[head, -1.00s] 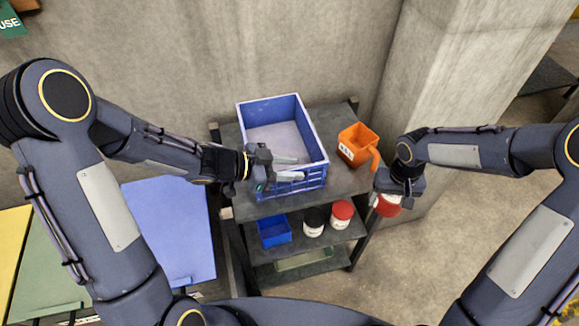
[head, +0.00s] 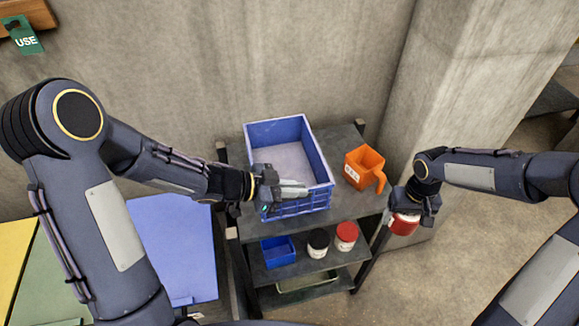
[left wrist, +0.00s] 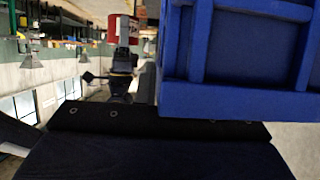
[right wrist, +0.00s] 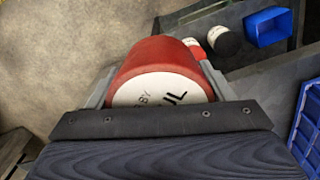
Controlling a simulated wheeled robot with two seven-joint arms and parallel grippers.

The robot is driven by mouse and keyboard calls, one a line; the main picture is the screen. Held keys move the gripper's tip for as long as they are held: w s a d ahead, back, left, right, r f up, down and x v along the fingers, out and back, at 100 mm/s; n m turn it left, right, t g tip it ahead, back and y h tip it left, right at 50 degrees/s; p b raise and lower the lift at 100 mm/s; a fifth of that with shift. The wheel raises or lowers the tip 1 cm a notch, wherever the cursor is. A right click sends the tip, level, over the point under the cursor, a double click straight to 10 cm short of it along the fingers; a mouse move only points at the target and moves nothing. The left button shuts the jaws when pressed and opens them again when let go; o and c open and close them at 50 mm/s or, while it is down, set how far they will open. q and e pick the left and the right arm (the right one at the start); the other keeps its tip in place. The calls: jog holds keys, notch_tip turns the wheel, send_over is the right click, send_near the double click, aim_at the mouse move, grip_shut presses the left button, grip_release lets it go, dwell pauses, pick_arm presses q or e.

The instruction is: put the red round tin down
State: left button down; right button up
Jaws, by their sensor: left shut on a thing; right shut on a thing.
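The red round tin (head: 404,224), red with a white label, is in my right gripper (head: 408,212), to the right of the cart. In the right wrist view the tin (right wrist: 160,75) sits between the two fingers, its lettered white face towards the camera. The tin (left wrist: 122,30) also shows in the left wrist view. My left gripper (head: 290,190) is shut at the near wall of the blue crate (head: 322,165); the wall (left wrist: 240,100) fills the right of the left wrist view. Its exact hold on the wall is hidden.
The crate stands on the cart's grey top shelf (head: 350,200), beside an orange scoop (head: 364,168). The middle shelf carries a small blue bin (head: 278,252), a black-lidded jar (head: 318,243) and a red-lidded jar (head: 346,236). A concrete pillar (head: 450,100) rises behind the tin.

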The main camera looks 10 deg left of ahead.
jog(key=w+d+r+n, duration=0.3)
jog(key=w+d+r, duration=0.55)
jog(key=d, duration=0.35)
jog(key=w+a+r+n, duration=0.2)
jog(key=w+a+r, duration=0.1)
jog(key=w+r, duration=0.15)
jog(key=n, duration=0.5)
send_over(288, 175)
jog(key=s+d, duration=0.1)
jog(key=s, duration=0.2)
jog(key=f, duration=0.6)
jog(key=shift+a+f, duration=0.2)
jog(key=shift+f, duration=2.9)
